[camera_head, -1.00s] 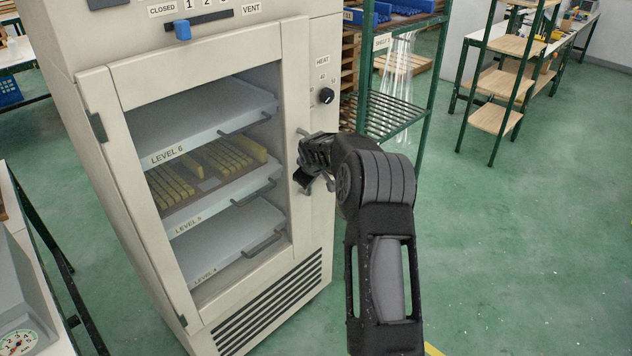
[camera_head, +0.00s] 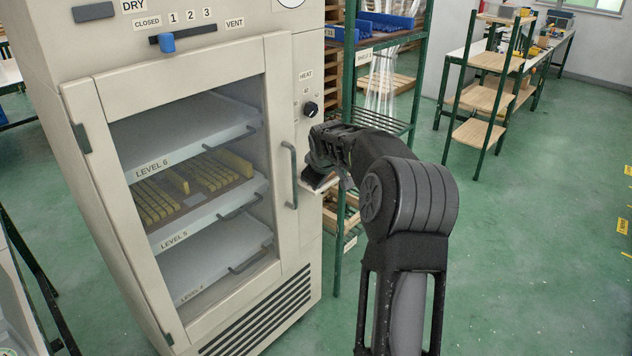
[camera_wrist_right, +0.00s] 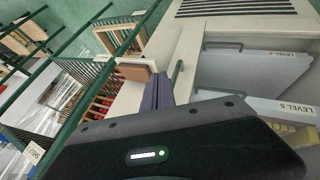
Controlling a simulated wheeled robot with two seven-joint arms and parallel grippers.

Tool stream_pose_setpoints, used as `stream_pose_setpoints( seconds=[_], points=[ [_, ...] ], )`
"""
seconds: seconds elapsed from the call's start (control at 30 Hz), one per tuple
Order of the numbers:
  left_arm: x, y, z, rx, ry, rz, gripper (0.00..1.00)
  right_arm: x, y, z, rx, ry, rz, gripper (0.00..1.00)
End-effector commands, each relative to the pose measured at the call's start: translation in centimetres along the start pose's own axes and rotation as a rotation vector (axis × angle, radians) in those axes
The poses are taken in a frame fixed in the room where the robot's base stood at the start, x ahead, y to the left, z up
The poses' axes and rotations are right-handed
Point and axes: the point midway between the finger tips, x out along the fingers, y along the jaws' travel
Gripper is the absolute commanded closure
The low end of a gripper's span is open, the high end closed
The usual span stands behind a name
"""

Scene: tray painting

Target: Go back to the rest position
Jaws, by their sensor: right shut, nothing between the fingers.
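My right gripper (camera_head: 318,180) is to the right of the cabinet's door handle (camera_head: 290,176), apart from it, with nothing held. In the right wrist view its fingers (camera_wrist_right: 158,92) are shut, with the green-grey handle (camera_wrist_right: 177,78) beside them. The beige drying cabinet (camera_head: 75,220) has its glazed door closed. Through the glass I see trays labelled LEVEL 6 (camera_head: 160,128), LEVEL 5 (camera_head: 205,212) and LEVEL 4 (camera_head: 215,262). Rows of yellow pieces (camera_head: 160,198) lie on the LEVEL 5 tray. My left gripper does not show.
A green-framed shelf rack (camera_head: 420,85) stands just right of the cabinet, behind my right gripper. A stepped wooden shelf (camera_head: 475,133) and a workbench (camera_head: 548,62) are farther back. The green floor (camera_head: 540,250) at right is clear. A table edge (camera_head: 25,290) is at the lower left.

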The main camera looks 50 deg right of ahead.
Motion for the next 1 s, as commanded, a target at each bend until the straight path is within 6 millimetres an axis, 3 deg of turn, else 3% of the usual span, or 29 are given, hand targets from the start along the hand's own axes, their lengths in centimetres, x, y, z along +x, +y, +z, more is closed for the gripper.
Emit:
stream_pose_setpoints(
  seconds=[0.37,0.47,0.53,0.67,0.83,1.0],
  points=[
    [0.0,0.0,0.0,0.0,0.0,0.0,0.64,0.0,0.0,0.0,0.012,0.001,0.001,1.0],
    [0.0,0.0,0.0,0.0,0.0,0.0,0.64,0.0,0.5,-1.1,0.064,0.046,0.02,1.0],
    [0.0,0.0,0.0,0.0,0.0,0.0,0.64,0.8,-0.6,-1.7,0.128,0.093,0.012,1.0],
    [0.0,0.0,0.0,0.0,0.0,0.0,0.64,4.0,-6.8,-1.7,0.251,0.145,-0.07,1.0],
    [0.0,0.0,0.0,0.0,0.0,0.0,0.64,7.9,-19.3,-0.2,0.374,0.141,-0.231,1.0],
    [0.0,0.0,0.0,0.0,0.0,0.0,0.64,9.3,-32.9,3.7,0.472,0.07,-0.389,1.0]
  ],
)
